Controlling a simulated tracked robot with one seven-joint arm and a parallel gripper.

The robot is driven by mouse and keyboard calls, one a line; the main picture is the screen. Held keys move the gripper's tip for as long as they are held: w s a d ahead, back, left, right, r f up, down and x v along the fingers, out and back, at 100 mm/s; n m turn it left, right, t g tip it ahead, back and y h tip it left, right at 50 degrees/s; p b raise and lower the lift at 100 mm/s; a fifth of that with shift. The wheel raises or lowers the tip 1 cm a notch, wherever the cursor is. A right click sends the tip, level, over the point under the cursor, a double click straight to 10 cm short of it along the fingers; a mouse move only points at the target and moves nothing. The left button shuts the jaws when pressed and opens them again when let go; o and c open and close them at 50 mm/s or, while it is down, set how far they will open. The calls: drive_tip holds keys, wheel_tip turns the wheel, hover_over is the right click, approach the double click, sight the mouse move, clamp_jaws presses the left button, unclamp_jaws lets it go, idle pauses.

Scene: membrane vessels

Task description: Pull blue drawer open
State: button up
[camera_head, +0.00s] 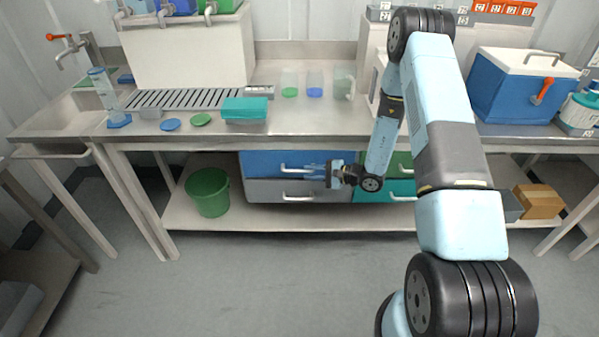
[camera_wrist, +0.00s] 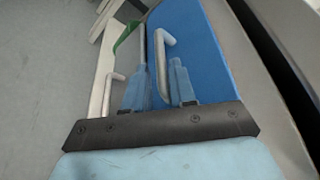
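The blue drawer (camera_head: 258,163) sits under the bench, above a grey drawer (camera_head: 265,190). Its front looks about level with the grey one in the head view. Its metal handle (camera_head: 290,168) is a bar bent at the end. My gripper (camera_head: 312,169) is at the handle's right part. In the wrist view, the blue front (camera_wrist: 208,60) is to the right and the handle (camera_wrist: 164,62) runs between the two light-blue fingers of my gripper (camera_wrist: 158,82). The fingers are apart, with a gap on the handle's left side. Whether the right finger touches the handle is unclear.
A green bucket (camera_head: 208,192) stands on the lower shelf (camera_head: 240,222) to the left. A second handle (camera_wrist: 112,90), on the grey drawer, lies close to the left finger. The bench top (camera_head: 330,122) overhangs the drawers. The floor (camera_head: 250,275) in front is clear.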

sight(304, 172)
drive_tip(key=shift+x, duration=2.7)
clamp_jaws()
